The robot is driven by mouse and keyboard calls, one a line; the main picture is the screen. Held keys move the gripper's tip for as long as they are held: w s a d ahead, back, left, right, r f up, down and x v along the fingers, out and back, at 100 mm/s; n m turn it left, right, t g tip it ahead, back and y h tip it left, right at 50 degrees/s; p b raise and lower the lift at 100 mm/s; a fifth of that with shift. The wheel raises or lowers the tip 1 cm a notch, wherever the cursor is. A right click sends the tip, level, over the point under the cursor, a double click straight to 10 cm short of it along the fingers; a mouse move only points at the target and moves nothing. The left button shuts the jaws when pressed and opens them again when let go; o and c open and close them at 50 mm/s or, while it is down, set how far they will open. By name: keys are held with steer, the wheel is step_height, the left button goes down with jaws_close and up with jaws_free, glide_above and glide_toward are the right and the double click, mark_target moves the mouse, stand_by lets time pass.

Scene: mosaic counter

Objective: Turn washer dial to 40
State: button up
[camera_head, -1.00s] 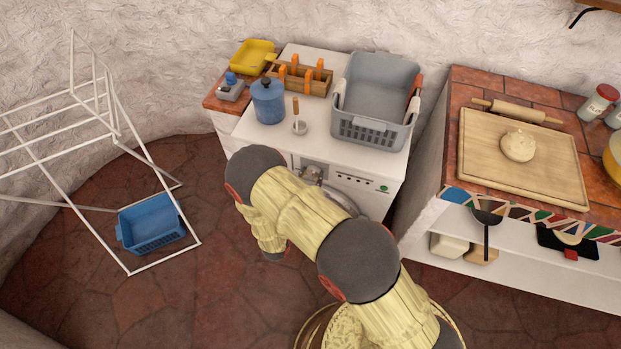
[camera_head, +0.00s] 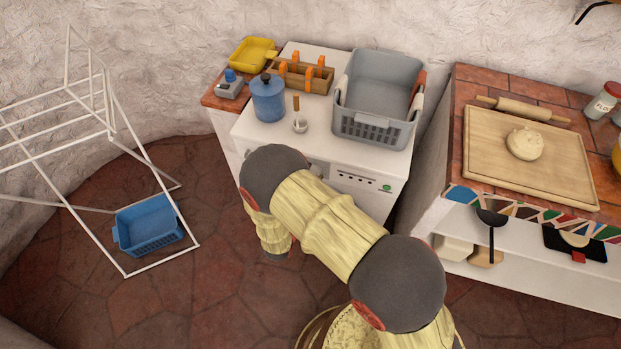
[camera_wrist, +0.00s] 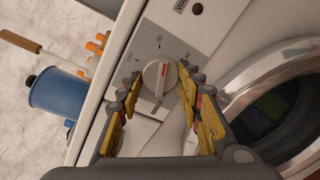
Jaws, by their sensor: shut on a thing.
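The washer's dial (camera_wrist: 157,77) is a round pale knob with a raised grip and a red mark, on a grey panel in the wrist view. My gripper (camera_wrist: 160,84) is shut on the dial, one yellow-and-grey finger on each side. The washer (camera_head: 375,157) is white, and its front is partly covered by my arm in the head view. The dial and my gripper are hidden there. The round door (camera_wrist: 285,105) is at the right in the wrist view.
On the washer stand a grey basket (camera_head: 372,128), a blue canister (camera_head: 268,103) and a wooden caddy (camera_head: 303,85). A white drying rack (camera_head: 75,205) and blue basket (camera_head: 150,226) are at left. A tiled counter (camera_head: 456,150) is at right.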

steer(key=shift+d+r+m+y+b, duration=0.1)
steer(key=shift+m+y+b, duration=0.25)
steer(key=shift+m+b, duration=1.7)
steer(key=shift+d+m+y+b, duration=0.1)
steer(key=shift+m+y+b, duration=0.25)
steer(key=shift+m+b, duration=1.65)
steer(key=shift+m+p, duration=0.5)
steer(key=shift+m, duration=0.15)
steer(key=o, duration=1.2)
steer(key=shift+a, duration=0.1)
steer(key=v, duration=1.2)
steer(key=shift+f, duration=0.25)
